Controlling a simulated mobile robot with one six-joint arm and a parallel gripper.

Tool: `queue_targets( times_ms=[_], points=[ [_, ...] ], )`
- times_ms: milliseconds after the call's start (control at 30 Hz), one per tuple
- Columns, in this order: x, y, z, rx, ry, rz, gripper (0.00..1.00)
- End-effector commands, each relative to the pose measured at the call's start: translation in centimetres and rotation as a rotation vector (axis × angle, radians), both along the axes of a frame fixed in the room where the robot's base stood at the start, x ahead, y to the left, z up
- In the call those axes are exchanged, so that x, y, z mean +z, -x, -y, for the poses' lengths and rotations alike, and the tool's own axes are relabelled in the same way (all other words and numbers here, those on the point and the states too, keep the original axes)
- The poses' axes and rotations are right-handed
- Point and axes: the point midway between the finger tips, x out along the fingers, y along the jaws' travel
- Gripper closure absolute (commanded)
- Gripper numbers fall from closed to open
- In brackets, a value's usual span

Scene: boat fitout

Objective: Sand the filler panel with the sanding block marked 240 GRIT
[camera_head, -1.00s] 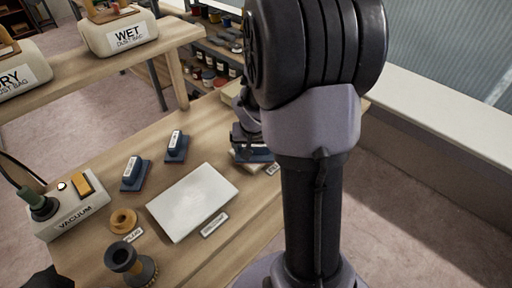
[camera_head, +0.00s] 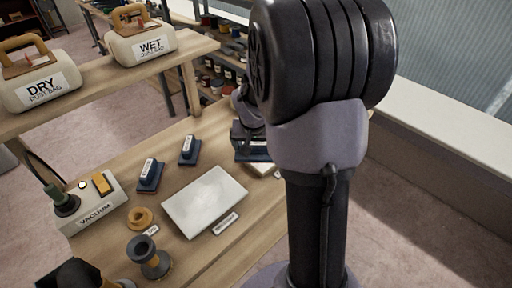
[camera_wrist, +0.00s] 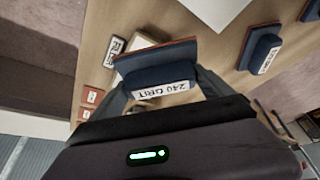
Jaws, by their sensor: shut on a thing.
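The sanding block marked 240 GRIT (camera_wrist: 160,87) is dark blue with a reddish-brown edge. In the wrist view my gripper (camera_wrist: 165,98) is shut on it, with the label facing the camera. The held block also shows in the head view (camera_head: 254,154), partly behind my arm, at the far right of the bench. A small pale panel (camera_head: 261,168) lies under or just beside it, mostly hidden; it also shows in the wrist view (camera_wrist: 139,42) beside a partly covered label (camera_wrist: 115,48). I cannot tell whether block and panel touch. A larger white panel (camera_head: 204,201) lies mid-bench, its label too small to read.
Two other blue blocks (camera_head: 150,175) (camera_head: 189,150) stand on the bench. The vacuum unit (camera_head: 93,205), a tan ring (camera_head: 140,217) and a dark spool-shaped fitting (camera_head: 149,258) are at left. DRY (camera_head: 40,88) and WET (camera_head: 145,45) dust bags sit on the rear shelf.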

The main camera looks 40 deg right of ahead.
Motion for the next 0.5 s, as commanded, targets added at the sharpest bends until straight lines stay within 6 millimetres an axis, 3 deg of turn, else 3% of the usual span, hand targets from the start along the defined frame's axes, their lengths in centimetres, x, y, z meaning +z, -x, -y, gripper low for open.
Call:
queue_targets(
  times_ms=[200,500],
  points=[
    [2.0,-0.4,0.0,0.001,0.0,0.001,0.47],
    [2.6,-0.6,-0.1,0.002,0.001,0.001,0.47]
  ],
)
